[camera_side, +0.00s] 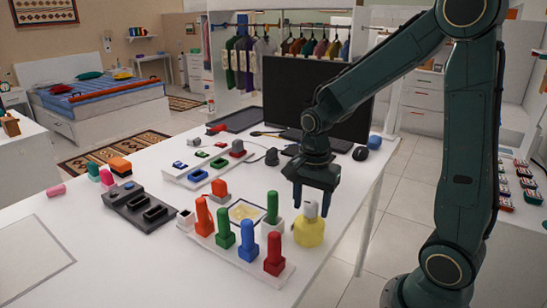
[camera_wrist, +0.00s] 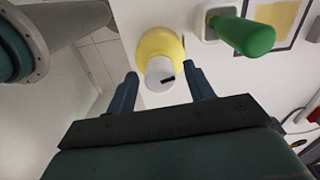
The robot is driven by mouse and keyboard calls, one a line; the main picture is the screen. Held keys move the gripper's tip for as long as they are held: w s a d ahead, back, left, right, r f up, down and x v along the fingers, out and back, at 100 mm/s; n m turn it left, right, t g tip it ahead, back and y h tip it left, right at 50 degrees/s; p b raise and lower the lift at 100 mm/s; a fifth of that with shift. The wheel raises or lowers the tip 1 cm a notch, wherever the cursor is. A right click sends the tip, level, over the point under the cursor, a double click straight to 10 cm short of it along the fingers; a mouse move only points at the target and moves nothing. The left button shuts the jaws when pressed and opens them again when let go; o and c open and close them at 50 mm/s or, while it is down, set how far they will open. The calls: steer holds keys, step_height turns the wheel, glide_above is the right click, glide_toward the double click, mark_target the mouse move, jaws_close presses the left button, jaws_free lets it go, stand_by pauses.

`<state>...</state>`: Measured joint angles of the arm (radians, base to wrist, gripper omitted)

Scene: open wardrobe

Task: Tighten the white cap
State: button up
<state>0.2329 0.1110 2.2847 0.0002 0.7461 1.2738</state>
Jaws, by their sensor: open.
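A yellow bottle (camera_side: 309,233) with a white cap (camera_side: 311,211) stands upright near the table's right edge. In the wrist view the yellow body (camera_wrist: 152,44) shows behind the white cap (camera_wrist: 158,70), which carries a dark mark on its side. My gripper (camera_side: 312,203) is open, pointing down over the bottle, with its fingers near cap height. In the wrist view my gripper (camera_wrist: 161,82) has one finger on each side of the cap, with a visible gap on both sides. I cannot tell exactly how low the fingertips sit against it.
A white rack with red, green and blue pegs (camera_side: 247,234) stands just left of the bottle. A green peg in a white holder (camera_side: 272,208) is close behind. A dark slotted block (camera_side: 141,206) lies farther left. A monitor (camera_side: 318,98) stands behind. The front-left tabletop is mostly clear.

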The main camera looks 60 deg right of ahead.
steer(key=n, duration=0.8)
steer(key=shift+n, duration=0.4)
steer(key=n, duration=0.4)
steer(key=shift+n, duration=2.2)
steer(key=c, duration=1)
